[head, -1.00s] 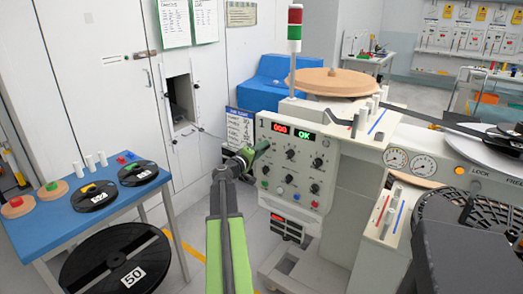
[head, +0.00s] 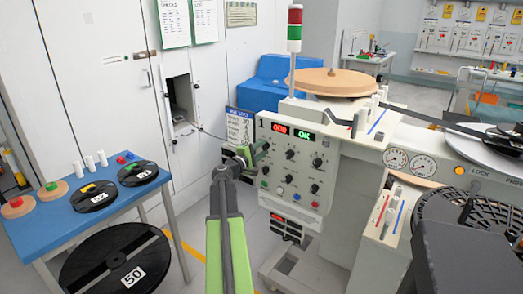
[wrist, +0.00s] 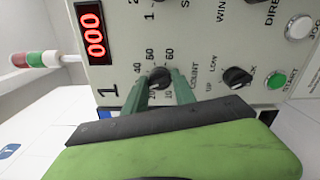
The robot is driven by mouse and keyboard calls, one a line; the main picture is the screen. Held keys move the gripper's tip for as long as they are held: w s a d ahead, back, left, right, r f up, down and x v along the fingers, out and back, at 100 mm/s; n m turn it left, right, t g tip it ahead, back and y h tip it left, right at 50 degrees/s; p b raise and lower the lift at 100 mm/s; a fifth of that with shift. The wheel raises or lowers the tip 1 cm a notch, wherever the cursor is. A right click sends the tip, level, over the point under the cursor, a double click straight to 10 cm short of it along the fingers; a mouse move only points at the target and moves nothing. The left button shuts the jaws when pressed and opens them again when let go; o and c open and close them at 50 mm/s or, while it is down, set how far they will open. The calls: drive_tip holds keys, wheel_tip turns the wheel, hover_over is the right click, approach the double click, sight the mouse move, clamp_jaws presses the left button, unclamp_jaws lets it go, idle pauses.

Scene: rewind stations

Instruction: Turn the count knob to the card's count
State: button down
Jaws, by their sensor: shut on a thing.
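The count knob (wrist: 160,77) is a small black knob on the machine's panel, beside the word COUNT. Printed numbers around it include 40, 50 and 60. My gripper (wrist: 161,86) has its two green fingers on either side of the knob, shut on it. The knob's pointer is too unclear to read. In the head view, my gripper (head: 251,154) is at the panel's left edge and hides the knob. A card with a blue header (head: 239,124) hangs left of the panel; its text is too small to read.
The red display (wrist: 92,30) reads 000, and a green OK display (head: 305,135) is lit. A blue table (head: 65,222) with reels stands at left.

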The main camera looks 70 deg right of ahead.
idle(0.4)
drive_tip(key=c, duration=1.1)
unclamp_jaws()
drive_tip(key=shift+o, duration=0.2)
drive_tip(key=v, duration=1.7)
drive_tip(key=shift+a, duration=0.25)
drive_tip(key=shift+w, duration=0.15)
